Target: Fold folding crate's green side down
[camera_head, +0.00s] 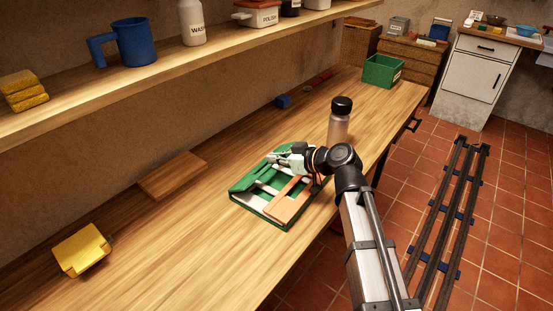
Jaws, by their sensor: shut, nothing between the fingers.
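The folding crate (262,211) lies on the wooden worktop, in the middle of the view. It looks low and mostly flat, with green, white and orange-brown parts. An orange-brown side (288,207) lies folded over its right part. Green parts show along the left and far edges; I cannot tell for sure whether the green side lies fully flat. My gripper (272,159) is shut and empty, at the far part of the crate, just over or touching the green there. My gripper and wrist hide the crate's far right corner.
A bottle with a black lid (339,122) stands close behind my wrist. A green crate (382,71) stands at the worktop's far end. A wooden board (173,175) and a yellow object (82,249) lie left. A shelf (180,75) overhangs the back. The near worktop is clear.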

